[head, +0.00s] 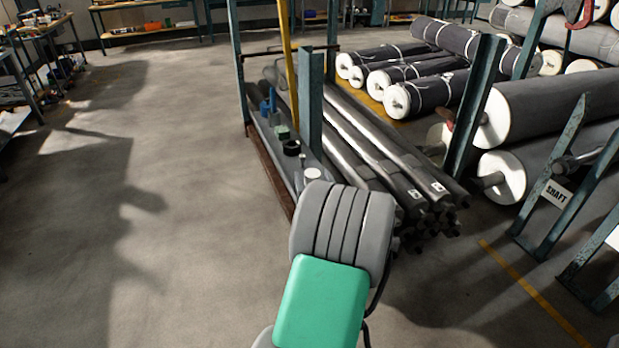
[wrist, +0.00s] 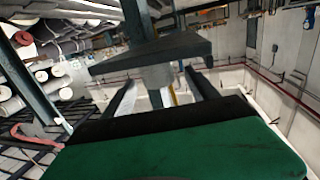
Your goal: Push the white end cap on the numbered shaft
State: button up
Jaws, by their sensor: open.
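Long grey shafts (head: 365,150) lie in a stack right of a blue-green post, and two near ends carry small white tags (head: 438,187) with markings too small to read. A small white round piece (head: 312,174) sits at the near end of the narrow rack; I cannot tell whether it is the end cap. My gripper shows in the wrist view (wrist: 163,92) as two dark fingers set apart, open, with nothing seen between them. In the head view my grey and green arm hides the gripper and the floor behind it.
A black ring (head: 291,147) and blue items (head: 268,103) sit on the rack. The floor (head: 180,220) at left is clear.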

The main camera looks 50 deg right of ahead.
aim_at(311, 170)
jog(key=x, duration=0.5)
jog(key=shift+w+d+p, duration=0.1)
jog(key=shift+d+p, duration=0.1)
jog(key=shift+p, duration=0.1)
jog(key=shift+c, duration=0.3)
jog(key=c, duration=1.4)
